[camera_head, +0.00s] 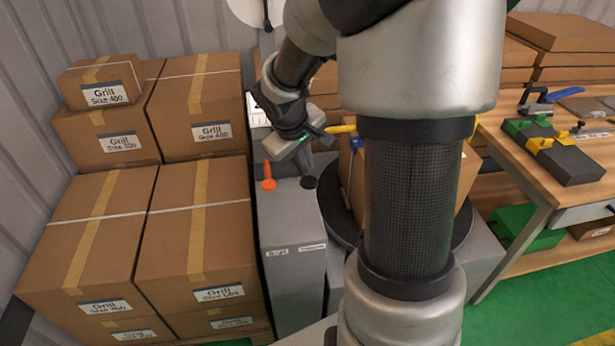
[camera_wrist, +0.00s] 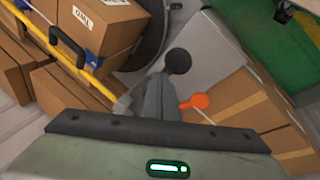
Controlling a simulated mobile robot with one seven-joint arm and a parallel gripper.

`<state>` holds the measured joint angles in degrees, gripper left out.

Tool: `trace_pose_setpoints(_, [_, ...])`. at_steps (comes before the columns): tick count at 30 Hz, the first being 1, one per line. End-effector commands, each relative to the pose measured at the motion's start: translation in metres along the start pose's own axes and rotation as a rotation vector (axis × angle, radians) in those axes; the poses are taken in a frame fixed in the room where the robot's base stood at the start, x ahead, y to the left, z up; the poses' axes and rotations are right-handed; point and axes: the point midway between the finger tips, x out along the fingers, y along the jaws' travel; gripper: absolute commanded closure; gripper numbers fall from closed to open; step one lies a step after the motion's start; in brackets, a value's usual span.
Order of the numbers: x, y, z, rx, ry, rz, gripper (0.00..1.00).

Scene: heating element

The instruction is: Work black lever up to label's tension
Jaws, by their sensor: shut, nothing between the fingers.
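The black lever ends in a round knob (camera_head: 308,182) on top of a grey machine column (camera_head: 290,220). Beside it on the left is the orange lever (camera_head: 268,180). Two small labels on the column front read "Height" (camera_head: 277,252) and "Tension" (camera_head: 312,247), the latter under the black knob's side. My gripper (camera_wrist: 160,85) is shut and empty; its fingers lie close to the black knob (camera_wrist: 178,60) in the wrist view, with the orange knob (camera_wrist: 200,101) to their right. Contact with the black lever cannot be told. In the head view my gripper (camera_head: 300,145) is above and behind the levers.
Stacked cardboard boxes (camera_head: 195,220) stand close on the left of the column. A round dark turntable (camera_head: 345,225) with a box lies to its right, partly behind my arm. A wooden workbench (camera_head: 545,175) with tools is at the far right.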

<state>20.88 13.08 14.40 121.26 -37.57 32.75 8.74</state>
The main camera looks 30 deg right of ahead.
Motion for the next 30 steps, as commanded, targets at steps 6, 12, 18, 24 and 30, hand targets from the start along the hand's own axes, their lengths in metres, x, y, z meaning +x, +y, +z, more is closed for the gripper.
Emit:
trace_pose_setpoints(6, [-0.0005,0.0004,-0.0001,0.001,0.0,0.0,1.0])
trace_pose_setpoints(12, [0.0005,-0.0001,0.0005,0.001,0.0,0.0,1.0])
trace_pose_setpoints(18, [0.0024,-0.0015,0.0018,0.001,0.0,0.0,1.0])
trace_pose_setpoints(24, [0.0041,-0.0028,0.0031,0.001,0.0,0.0,1.0])
trace_pose_setpoints(30, [0.0059,-0.004,0.0045,0.001,-0.001,0.0,1.0])
